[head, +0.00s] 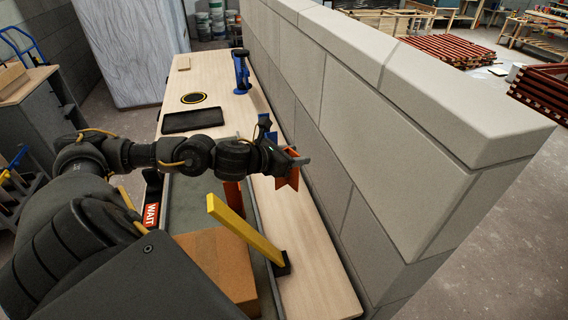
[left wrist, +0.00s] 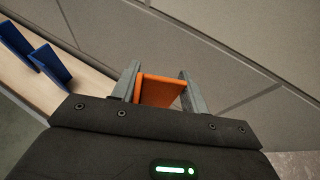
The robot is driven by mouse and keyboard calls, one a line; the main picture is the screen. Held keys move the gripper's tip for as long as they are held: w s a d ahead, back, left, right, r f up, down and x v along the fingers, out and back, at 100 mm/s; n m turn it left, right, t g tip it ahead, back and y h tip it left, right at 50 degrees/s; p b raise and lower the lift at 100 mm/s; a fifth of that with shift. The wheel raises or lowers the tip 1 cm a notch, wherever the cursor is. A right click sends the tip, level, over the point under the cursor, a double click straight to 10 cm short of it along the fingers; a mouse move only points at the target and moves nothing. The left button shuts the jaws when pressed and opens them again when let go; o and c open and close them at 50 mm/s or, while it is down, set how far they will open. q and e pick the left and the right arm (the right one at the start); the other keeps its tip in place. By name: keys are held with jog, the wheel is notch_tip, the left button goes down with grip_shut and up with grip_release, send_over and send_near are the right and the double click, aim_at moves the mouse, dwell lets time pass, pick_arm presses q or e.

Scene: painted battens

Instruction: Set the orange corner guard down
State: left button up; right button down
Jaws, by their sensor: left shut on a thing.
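The orange corner guard (head: 288,179) is held in my left gripper (head: 297,158), above the pale wooden strip of the bench beside the block wall. In the left wrist view the orange guard (left wrist: 160,90) sits between the two grey fingers of my left gripper (left wrist: 160,84), which are shut on it. The guard looks clear of the surface, though its lower end is hard to judge. My right gripper is not in view.
The grey block wall (head: 340,100) runs close along the right. A yellow batten (head: 243,230) slants up from a black foot (head: 282,264). A cardboard box (head: 207,262), a red upright piece (head: 233,197), a black tray (head: 192,121) and a blue piece (head: 241,73) stand around. The front wooden strip (head: 318,285) is bare.

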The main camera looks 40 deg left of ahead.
pick_arm(q)
jog(key=w+a+f+p, duration=0.6)
jog(key=w+a+f, duration=0.3)
jog(key=f, duration=0.3)
jog(key=shift+f, duration=0.35)
jog(key=shift+f+b, duration=0.1)
jog(key=shift+b, duration=0.25)
jog(key=o, duration=1.2)
jog(key=shift+o, duration=0.2)
